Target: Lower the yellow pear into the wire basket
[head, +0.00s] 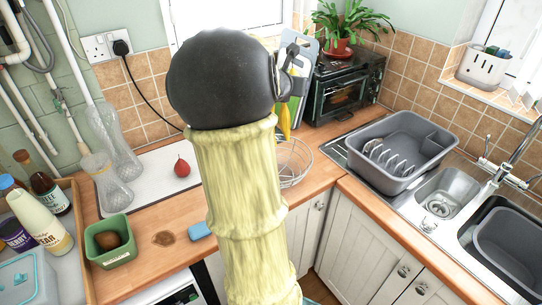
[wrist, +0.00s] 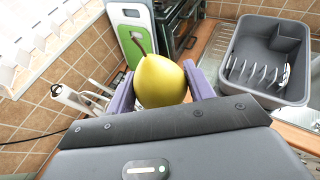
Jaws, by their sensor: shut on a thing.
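The yellow pear (wrist: 160,82) sits between the purple fingers of my gripper (wrist: 160,77) in the wrist view, its stem pointing up and left. My gripper is shut on it. In the head view my arm hides most of the gripper, and only a strip of the pear (head: 284,122) shows beside the arm. The wire basket (head: 295,166) stands on the wooden counter, partly hidden behind my arm. In the head view the pear appears above the basket, apart from its visible rim. I cannot make out the basket in the wrist view.
A toaster oven (head: 345,84) and chopping boards (head: 302,60) stand behind the basket. A grey dish rack (head: 405,150) is to the right by the sink. A green container (head: 108,240) stands front left.

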